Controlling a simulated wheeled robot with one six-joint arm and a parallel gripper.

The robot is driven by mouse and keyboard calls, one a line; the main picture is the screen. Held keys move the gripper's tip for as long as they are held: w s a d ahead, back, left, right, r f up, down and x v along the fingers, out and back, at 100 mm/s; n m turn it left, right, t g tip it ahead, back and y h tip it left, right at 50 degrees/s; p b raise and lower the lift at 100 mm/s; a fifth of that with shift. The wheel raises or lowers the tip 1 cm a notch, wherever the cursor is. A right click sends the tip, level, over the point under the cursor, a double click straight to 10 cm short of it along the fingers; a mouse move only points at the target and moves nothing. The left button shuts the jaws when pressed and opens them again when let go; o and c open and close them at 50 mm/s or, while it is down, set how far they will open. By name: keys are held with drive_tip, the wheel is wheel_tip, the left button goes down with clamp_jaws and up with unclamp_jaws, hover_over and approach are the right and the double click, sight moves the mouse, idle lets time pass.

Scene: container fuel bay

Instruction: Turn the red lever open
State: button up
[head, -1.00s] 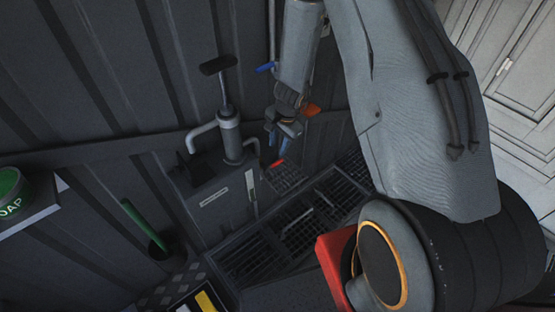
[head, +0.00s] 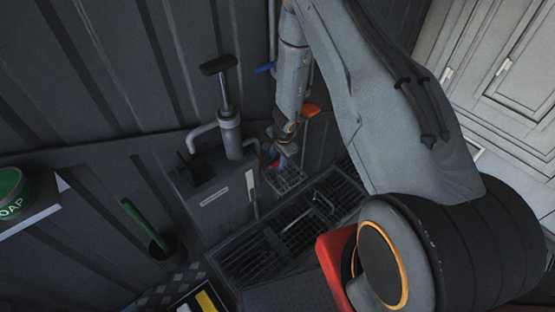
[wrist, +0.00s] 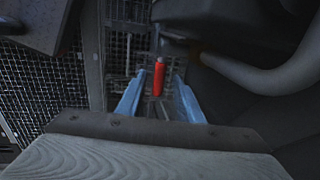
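The red lever (wrist: 159,76) stands upright in the middle of the wrist view. Only a small red bit of the lever (head: 274,163) shows in the head view, low by the right side of the grey tank. My gripper (wrist: 159,88) is open, with one blue finger on each side of the lever in the picture and a visible gap to both. I cannot tell whether the fingertips reach to the lever's depth. In the head view my gripper (head: 279,153) points down at the lever and partly hides it. The lever's mount is hidden.
The grey tank (head: 222,200) with a pump (head: 229,125) and bent pipes stands close to the left of my gripper. Floor grating (head: 250,257) lies below. A green-handled brush (head: 140,220) stands left.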

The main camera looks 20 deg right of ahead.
drive_tip(key=shift+f, duration=0.15)
clamp_jaws()
